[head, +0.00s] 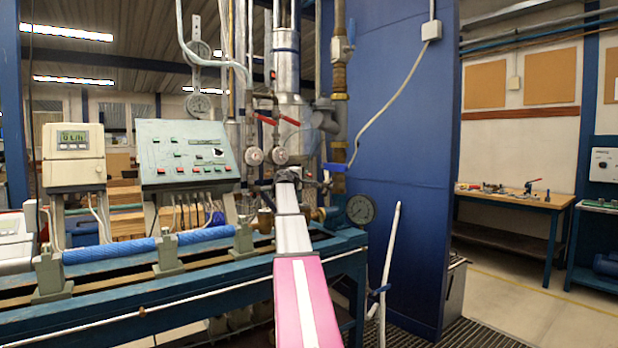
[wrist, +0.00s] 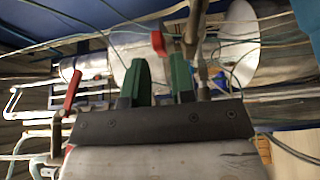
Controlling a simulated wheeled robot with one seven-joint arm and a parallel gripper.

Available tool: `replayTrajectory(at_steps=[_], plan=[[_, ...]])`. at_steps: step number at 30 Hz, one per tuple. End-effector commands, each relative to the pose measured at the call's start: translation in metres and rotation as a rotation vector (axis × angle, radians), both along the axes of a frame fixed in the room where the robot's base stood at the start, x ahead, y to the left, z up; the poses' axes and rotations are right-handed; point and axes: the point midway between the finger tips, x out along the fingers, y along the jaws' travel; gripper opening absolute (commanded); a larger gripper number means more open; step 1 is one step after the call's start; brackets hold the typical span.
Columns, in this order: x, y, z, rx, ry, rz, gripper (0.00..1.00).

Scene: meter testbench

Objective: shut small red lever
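Two red levers sit on the pipework in the head view, a left one (head: 266,119) and a right one (head: 290,121). My gripper (head: 300,174) is below them, in front of the pipes. In the wrist view its two green fingers (wrist: 161,82) stand apart with a gap between them, and I see nothing held. A short red lever (wrist: 158,43) shows just beyond the gap, apart from the fingers as far as I can tell. A longer red lever (wrist: 73,90) is left of the fingers. Which one is the small lever is not certain.
Two round gauges, left (head: 254,156) and right (head: 280,156), sit below the levers. A blue-handled valve (head: 335,167) and a dial gauge (head: 360,209) are to the right. A grey-green control box (head: 187,153) stands left. A blue panel (head: 405,120) closes off the right.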

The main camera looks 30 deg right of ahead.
Motion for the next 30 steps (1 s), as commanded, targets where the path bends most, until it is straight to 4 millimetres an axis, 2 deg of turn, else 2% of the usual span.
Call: replayTrajectory(at_steps=[3,10,19,20,21,22,30], plan=[[0.015,-0.022,0.001,0.000,0.000,-0.001,0.23],[0.028,-0.045,0.000,0.001,0.000,0.000,0.23],[0.029,-0.047,0.000,0.001,-0.001,0.000,0.23],[0.029,-0.047,0.000,0.001,-0.001,0.000,0.17],[0.029,-0.047,0.000,0.001,-0.001,0.000,0.04],[0.029,-0.047,0.000,0.001,-0.001,0.000,0.00],[0.031,-0.043,0.000,0.000,0.000,-0.001,0.00]])
